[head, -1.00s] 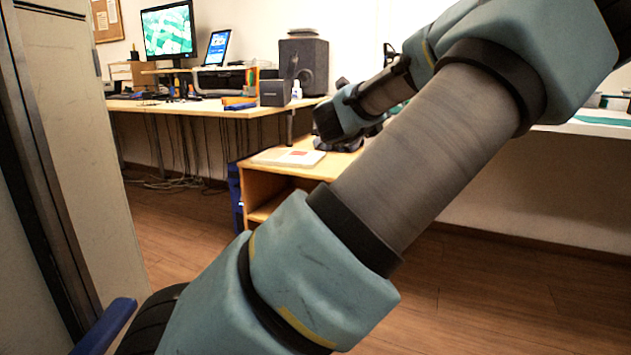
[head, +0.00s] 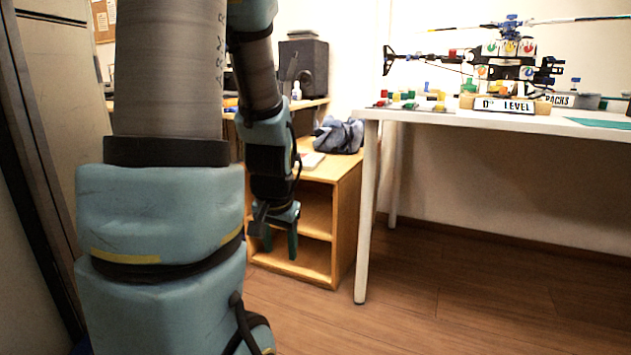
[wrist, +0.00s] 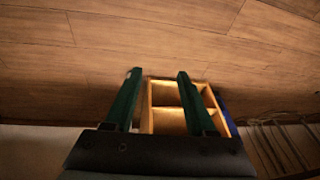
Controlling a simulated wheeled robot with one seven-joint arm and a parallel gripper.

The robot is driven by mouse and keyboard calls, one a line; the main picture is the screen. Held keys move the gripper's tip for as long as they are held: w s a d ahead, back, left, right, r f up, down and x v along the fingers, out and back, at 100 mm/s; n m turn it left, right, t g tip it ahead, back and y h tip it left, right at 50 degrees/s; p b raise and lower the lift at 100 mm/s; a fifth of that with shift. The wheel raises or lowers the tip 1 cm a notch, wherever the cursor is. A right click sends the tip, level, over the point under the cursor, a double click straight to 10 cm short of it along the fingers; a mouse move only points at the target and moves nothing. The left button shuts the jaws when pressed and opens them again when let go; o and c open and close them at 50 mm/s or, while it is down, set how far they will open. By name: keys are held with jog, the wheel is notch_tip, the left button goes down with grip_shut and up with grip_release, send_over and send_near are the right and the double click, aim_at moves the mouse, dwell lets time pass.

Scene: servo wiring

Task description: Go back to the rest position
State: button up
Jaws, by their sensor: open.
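My gripper (head: 279,243) hangs with its fingers pointing down in the head view, in front of the low wooden shelf. Its two green fingers also show in the wrist view (wrist: 157,75), spread apart with nothing between them but the shelf and floor behind. The gripper is open and empty. My arm fills the left side of the head view and hides much of the desk behind it.
The low wooden shelf (head: 345,190) with a dark cloth bag (head: 339,135) stands behind my gripper. A white table (head: 470,118) at right carries a model helicopter (head: 508,50) and coloured parts. Wooden floor (head: 450,300) is clear at lower right.

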jog(key=s+r+n+g, duration=0.1)
jog(key=s+n+g, duration=0.15)
jog(key=s, duration=0.35)
notch_tip(320, 180, up, 38)
jog(key=p, duration=3.8)
jog(key=shift+d, duration=0.3)
jog(key=shift+t, duration=0.25)
